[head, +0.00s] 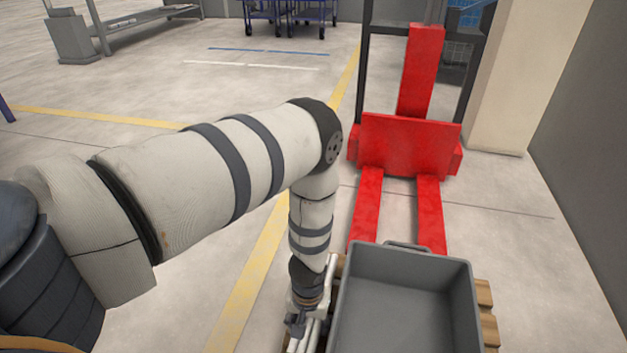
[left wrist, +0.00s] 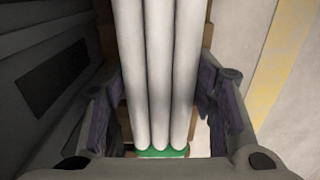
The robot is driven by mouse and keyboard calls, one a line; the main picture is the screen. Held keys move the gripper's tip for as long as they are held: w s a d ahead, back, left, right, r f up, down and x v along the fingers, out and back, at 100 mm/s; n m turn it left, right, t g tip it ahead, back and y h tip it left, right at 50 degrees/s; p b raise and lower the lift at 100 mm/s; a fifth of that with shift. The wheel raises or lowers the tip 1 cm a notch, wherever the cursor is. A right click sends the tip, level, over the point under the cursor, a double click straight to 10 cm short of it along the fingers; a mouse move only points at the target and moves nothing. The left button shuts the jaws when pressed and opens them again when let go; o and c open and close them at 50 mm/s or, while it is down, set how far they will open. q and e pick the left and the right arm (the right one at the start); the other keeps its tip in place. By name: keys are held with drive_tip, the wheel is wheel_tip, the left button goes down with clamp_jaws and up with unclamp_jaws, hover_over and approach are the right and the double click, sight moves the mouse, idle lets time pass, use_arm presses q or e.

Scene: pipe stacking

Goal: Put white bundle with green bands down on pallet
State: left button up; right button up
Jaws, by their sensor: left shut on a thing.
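The white bundle (left wrist: 158,45) is a row of white pipes with a green band (left wrist: 162,152) near the bottom of the left wrist view. My left gripper (left wrist: 162,95) is shut on it, one finger on each side. In the head view, the left gripper (head: 303,322) points down beside the grey crate, and parts of the bundle (head: 318,335) show next to it. The wooden pallet (head: 486,293) shows at the crate's right; its wood also shows beside the pipes in the left wrist view (left wrist: 209,35). I cannot tell whether the bundle touches the pallet. My right gripper is out of view.
An empty grey crate (head: 472,300) stands on the pallet, close to the right of the left gripper. A red stacker (head: 408,145) stands behind, its forks reaching toward the pallet. A wall is at the right. Open floor with a yellow line (head: 250,275) is at the left.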

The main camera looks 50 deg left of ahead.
use_arm(q)
drive_tip(key=shift+f, duration=0.9)
drive_tip(key=shift+r, duration=0.25)
drive_tip(key=shift+c, duration=0.8)
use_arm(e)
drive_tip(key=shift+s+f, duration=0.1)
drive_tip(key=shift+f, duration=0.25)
use_arm(q)
drive_tip(key=o, duration=1.3)
drive_tip(key=shift+f, duration=0.15)
drive_tip(key=shift+o, duration=0.2)
